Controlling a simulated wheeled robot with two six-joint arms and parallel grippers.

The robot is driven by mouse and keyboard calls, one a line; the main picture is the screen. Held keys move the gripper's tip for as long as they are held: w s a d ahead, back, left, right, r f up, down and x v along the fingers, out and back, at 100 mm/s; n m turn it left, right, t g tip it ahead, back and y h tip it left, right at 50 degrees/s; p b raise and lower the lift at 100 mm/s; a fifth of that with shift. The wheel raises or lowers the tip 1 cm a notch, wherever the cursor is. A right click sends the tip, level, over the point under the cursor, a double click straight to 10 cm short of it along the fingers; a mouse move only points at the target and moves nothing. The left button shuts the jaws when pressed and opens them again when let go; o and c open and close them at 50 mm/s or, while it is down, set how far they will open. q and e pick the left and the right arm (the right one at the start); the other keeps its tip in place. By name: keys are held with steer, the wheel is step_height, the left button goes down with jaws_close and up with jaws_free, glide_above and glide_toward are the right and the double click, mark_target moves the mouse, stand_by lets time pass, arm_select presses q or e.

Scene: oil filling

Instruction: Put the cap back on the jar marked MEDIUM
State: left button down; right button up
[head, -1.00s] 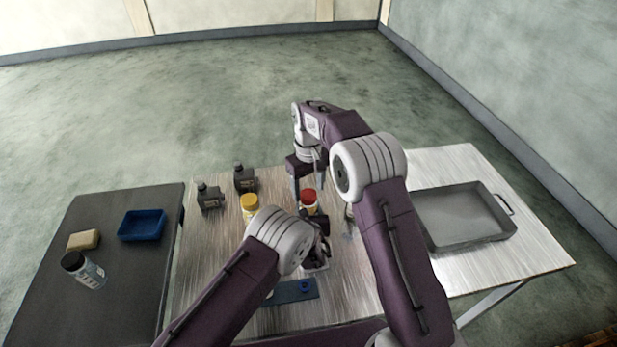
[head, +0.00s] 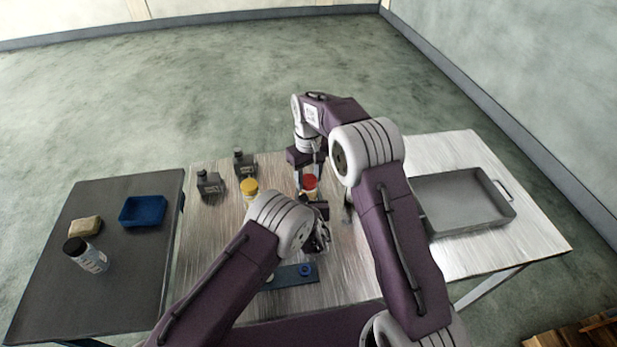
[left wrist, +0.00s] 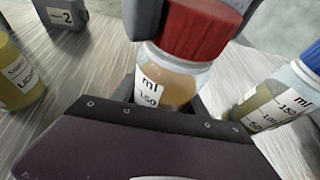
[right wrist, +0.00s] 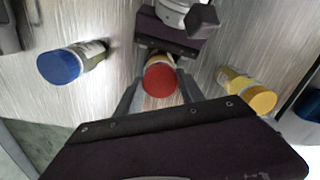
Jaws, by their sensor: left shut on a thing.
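A clear jar of amber liquid (left wrist: 165,88) stands upright in my left gripper (left wrist: 165,104), which is shut around its body. A red cap (left wrist: 200,30) is on top of this jar; it also shows from above in the right wrist view (right wrist: 159,80). My right gripper (right wrist: 160,78) points down from above, one finger on each side of the red cap. I cannot tell whether the fingers press on it. A yellow-capped jar (right wrist: 245,90) and a blue-capped jar (right wrist: 72,63) stand on either side. No MEDIUM marking is readable.
A blue mat with a blue ring (head: 304,270) lies in front of my grippers. A grey tray (head: 440,226) is at the right. The dark side table holds a blue bin (head: 143,224), a sponge and a black-capped bottle (head: 88,256).

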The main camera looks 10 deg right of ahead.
steer(key=o, duration=0.3)
arm_select(q)
steer(key=c, duration=0.5)
jaws_free()
arm_select(e)
step_height(320, 180, up, 12)
arm_select(q)
steer(key=shift+s, duration=0.1)
steer(key=v, duration=0.9)
arm_select(e)
steer(key=shift+f, duration=0.2)
